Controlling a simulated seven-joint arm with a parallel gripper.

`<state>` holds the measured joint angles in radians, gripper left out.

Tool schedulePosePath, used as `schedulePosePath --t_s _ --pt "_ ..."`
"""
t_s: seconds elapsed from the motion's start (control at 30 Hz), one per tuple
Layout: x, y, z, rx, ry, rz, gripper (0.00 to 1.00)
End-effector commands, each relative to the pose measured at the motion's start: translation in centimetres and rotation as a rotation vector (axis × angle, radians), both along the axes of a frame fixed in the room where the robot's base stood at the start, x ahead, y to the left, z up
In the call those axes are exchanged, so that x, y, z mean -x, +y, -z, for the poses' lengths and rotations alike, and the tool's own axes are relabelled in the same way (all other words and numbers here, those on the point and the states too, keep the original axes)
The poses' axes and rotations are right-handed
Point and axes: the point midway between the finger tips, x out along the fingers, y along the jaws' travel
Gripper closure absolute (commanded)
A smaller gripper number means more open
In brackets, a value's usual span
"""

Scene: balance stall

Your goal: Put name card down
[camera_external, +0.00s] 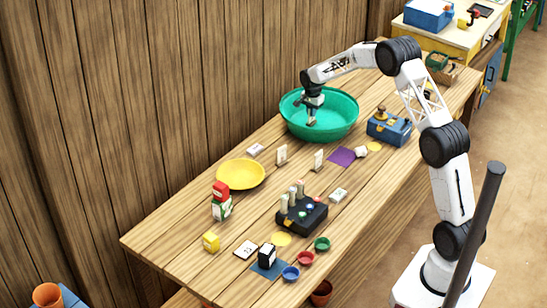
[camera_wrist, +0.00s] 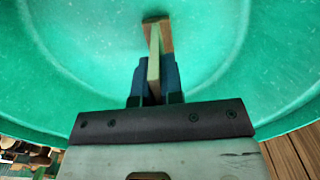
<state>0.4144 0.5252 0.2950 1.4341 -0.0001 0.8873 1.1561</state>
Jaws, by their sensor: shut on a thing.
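My gripper (camera_external: 312,118) is over the green bowl (camera_external: 345,128) at the back of the table, with its fingers pointing down inside the rim. In the wrist view my gripper (camera_wrist: 155,78) is shut on a thin pale piece with a brown end, which I take as the name card (camera_wrist: 154,48), seen edge-on. The green bowl (camera_wrist: 80,65) fills most of that view behind it. I cannot tell whether the card touches the bowl. The card's face is hidden.
A black device with pegs (camera_external: 302,215), a red-and-green figure (camera_external: 221,201) and small coloured cups (camera_external: 306,258) stand nearer the front. Bare wood lies between them.

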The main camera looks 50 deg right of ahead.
Motion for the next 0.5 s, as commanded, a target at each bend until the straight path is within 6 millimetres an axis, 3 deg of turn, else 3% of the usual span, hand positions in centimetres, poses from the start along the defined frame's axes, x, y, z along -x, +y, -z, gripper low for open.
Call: schedulePosePath --t_s 0.2,0.23,0.4,0.5 --pt "0.0 0.0 0.31 0.0 0.0 0.0 1.0" --pt "0.0 0.0 0.33 0.0 0.0 0.0 0.9" --pt "0.0 0.0 0.3 0.0 0.0 0.0 0.66" --pt "0.0 0.0 0.3 0.0 0.0 0.0 0.66"
